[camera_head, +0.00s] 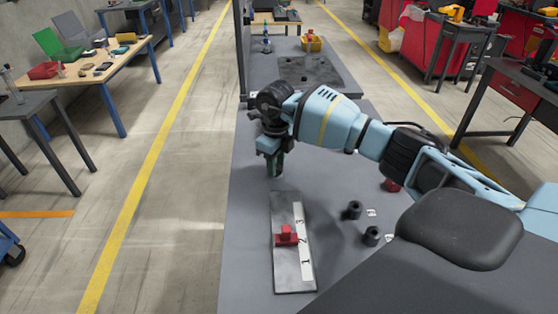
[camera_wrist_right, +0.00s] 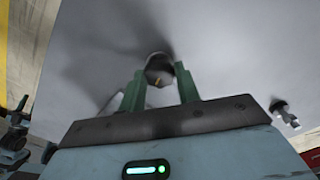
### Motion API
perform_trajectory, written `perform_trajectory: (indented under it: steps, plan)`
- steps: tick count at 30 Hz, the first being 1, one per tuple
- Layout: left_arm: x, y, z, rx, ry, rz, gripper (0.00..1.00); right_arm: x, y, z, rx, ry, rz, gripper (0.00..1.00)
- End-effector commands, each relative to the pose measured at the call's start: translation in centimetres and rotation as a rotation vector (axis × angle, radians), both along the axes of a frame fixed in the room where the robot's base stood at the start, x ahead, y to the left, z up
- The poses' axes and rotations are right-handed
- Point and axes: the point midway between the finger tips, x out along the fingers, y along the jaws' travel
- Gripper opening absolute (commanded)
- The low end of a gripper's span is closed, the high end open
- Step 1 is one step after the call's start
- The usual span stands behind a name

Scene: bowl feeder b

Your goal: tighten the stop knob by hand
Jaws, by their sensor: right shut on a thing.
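A dark metal plate (camera_head: 287,275) with a white number strip (camera_head: 303,243) lies on the grey bench. A red stop (camera_head: 287,237) with a raised red part on top sits across the plate near its middle. My right gripper (camera_head: 275,168) is above the bench near the plate's far end, apart from the red stop. In the wrist view its green fingers (camera_wrist_right: 160,84) are shut on a dark round piece (camera_wrist_right: 158,66) with a small gold-coloured spot. I cannot tell whether this piece is the stop knob. My left gripper is not in view.
Two black cylindrical pieces (camera_head: 354,210) (camera_head: 371,236) stand right of the plate beside small white tags. A red object (camera_head: 391,185) is partly hidden by my right arm. A dark mat (camera_head: 310,70) lies on the bench behind. The bench left of the plate is clear.

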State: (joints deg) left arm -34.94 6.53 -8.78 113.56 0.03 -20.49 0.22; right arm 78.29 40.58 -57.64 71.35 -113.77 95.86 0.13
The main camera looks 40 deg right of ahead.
Motion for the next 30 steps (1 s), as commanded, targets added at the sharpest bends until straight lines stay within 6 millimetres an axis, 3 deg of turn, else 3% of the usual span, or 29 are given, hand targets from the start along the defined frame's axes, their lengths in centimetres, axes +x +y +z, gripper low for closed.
perform_trajectory:
  steps: [15, 30]
  plan:
    - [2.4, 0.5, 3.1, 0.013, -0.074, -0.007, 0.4, 0.1, 0.0, 0.5, 0.001, -0.006, -0.459, 0.1]
    - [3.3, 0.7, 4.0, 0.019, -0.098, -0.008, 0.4, 0.1, 0.0, 0.2, 0.001, -0.004, -0.672, 0.1]
